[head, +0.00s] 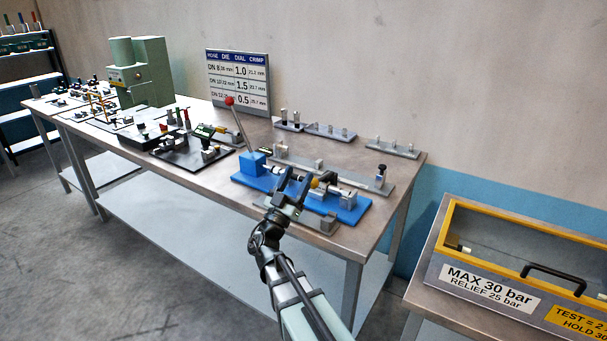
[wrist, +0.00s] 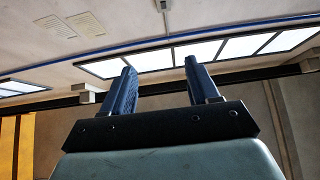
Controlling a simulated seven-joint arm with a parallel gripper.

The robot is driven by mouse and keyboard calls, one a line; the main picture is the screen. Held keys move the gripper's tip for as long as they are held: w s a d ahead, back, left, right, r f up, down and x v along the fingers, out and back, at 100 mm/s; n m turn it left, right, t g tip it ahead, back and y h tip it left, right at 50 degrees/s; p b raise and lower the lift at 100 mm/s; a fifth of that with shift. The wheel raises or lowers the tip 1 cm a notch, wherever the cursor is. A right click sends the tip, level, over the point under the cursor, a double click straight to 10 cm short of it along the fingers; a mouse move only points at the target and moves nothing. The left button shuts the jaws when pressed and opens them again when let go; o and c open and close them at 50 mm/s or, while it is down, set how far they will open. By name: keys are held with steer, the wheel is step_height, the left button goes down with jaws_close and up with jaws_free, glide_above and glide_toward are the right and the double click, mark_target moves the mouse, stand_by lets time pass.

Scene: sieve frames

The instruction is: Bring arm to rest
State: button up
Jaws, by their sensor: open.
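My gripper (head: 294,186) is at the end of my arm, which reaches up from the bottom of the head view. It is over the front edge of the blue fixture (head: 352,213) on the bench, and I cannot tell the height of the gap. In the wrist view, my gripper (wrist: 159,88) points up toward the ceiling lights. Its two blue fingers stand apart with nothing between them. My arm hides part of the bench's front edge and of the grey plate in front of the fixture.
The blue fixture carries a red-knobbed lever (head: 230,102). Grey racks (head: 392,149) and a dial chart (head: 239,80) stand behind. A green machine (head: 138,70) is at the far left. A yellow-framed test box (head: 450,215) is at the right. Bare bench top (head: 340,240) shows at the front right.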

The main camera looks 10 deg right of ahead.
steer(key=shift+s+a, duration=0.25)
